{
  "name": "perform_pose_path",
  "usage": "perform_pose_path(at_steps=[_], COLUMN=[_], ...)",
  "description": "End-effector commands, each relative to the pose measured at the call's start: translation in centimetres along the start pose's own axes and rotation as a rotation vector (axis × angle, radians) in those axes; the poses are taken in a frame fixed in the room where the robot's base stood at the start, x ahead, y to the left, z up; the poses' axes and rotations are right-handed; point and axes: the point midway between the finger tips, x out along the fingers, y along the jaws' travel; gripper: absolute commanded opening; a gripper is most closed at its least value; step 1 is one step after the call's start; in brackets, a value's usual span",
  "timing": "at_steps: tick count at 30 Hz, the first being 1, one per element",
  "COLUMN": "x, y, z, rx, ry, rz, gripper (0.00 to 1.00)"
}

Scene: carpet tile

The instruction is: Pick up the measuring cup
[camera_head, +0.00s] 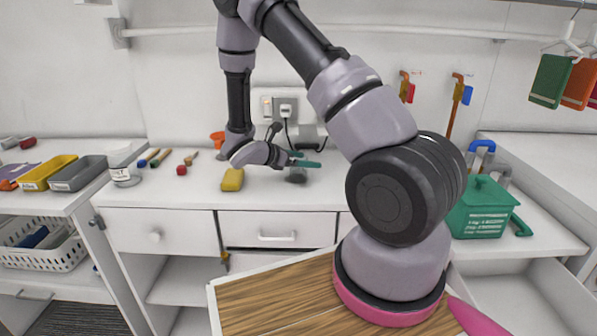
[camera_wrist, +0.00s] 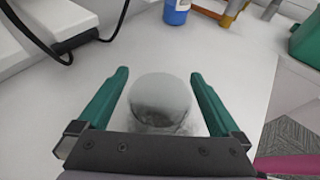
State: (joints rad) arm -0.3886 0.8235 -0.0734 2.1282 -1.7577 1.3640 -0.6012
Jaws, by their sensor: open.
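A round, grey metallic cup (camera_wrist: 162,100), which looks like the measuring cup, stands on the white counter in the wrist view. My gripper (camera_wrist: 158,76) is open, with one green finger on each side of the cup. Gaps show between the cup and both fingers. The cup's lower part is hidden by the gripper's dark palm. In the head view, my gripper (camera_head: 306,163) is low over the back counter, and a small dark grey shape (camera_head: 296,177) under its fingers is probably the cup.
A yellow sponge-like block (camera_head: 232,180) lies left of my gripper. A black cable (camera_wrist: 68,50) hangs near the wall. A blue container (camera_wrist: 177,11) stands beyond the cup. A green box (camera_head: 484,207) stands on the right counter. Drawers run below the counter.

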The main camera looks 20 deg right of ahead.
Motion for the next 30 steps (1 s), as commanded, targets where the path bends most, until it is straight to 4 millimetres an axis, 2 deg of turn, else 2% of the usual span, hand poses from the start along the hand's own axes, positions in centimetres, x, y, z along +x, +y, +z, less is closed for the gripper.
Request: perform_pose_path(at_steps=[3,9,14,15,16,24,26,30], x=[0.7,0.7,0.7,0.7,0.7,0.5,0.2,-0.8], y=[0.0,0.0,0.0,0.0,0.0,0.1,0.1,0.1], z=[0.0,0.0,0.0,0.0,0.0,0.3,0.9,3.3], rx=[0.001,0.001,0.001,0.001,0.001,0.002,0.002,0.007], ry=[0.001,0.001,0.001,0.001,0.001,0.0,0.0,0.001], rz=[0.0,0.0,0.0,0.0,0.0,0.001,0.002,0.003], gripper=[1.0,1.0,0.39,0.23,0.18,0.18,0.18,0.18])
